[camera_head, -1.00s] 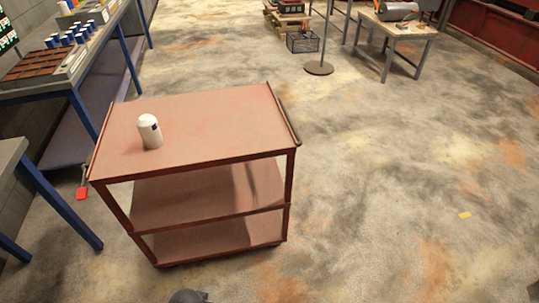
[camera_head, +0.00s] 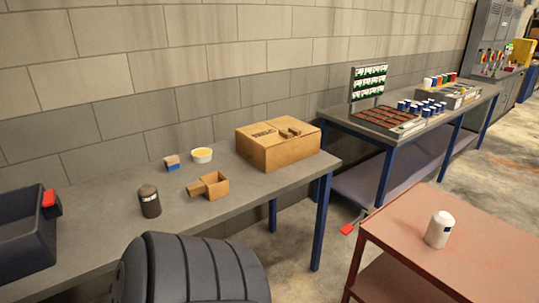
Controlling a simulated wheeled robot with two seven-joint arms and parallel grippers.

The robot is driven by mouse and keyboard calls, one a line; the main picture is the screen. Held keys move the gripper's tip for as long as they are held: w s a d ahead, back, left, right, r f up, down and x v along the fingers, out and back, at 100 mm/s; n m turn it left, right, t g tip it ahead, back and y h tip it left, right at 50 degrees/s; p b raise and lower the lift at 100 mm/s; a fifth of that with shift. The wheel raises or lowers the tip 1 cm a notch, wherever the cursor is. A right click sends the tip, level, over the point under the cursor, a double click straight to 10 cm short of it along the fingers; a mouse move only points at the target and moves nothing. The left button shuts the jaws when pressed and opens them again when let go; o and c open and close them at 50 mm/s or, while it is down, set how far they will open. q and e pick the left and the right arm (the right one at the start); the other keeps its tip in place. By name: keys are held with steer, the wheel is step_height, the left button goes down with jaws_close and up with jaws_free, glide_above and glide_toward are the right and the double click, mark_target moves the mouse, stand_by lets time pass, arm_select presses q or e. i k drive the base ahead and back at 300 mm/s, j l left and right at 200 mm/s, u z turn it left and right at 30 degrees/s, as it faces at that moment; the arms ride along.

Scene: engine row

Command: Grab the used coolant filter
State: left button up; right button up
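Two canisters could be a filter, and I cannot tell for certain which is the used coolant filter. A dark canister with a brownish top (camera_head: 149,201) stands upright on the grey workbench (camera_head: 95,195) at the left. A white canister with a small dark mark (camera_head: 439,230) stands upright on the red cart (camera_head: 470,250) at the lower right. Neither of my grippers is in view, and nothing is seen touching either canister.
The bench also holds a black bin (camera_head: 25,250), a cardboard box (camera_head: 278,148), a small open box (camera_head: 208,186), a yellow-filled bowl (camera_head: 202,155) and a small blue-and-tan block (camera_head: 172,163). A black ribbed rounded shape (camera_head: 190,270) blocks the bench's front. Blue-legged table (camera_head: 345,118) stands beyond.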

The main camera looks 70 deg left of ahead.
mark_target(147, 194)
steer(key=u, duration=3.05)
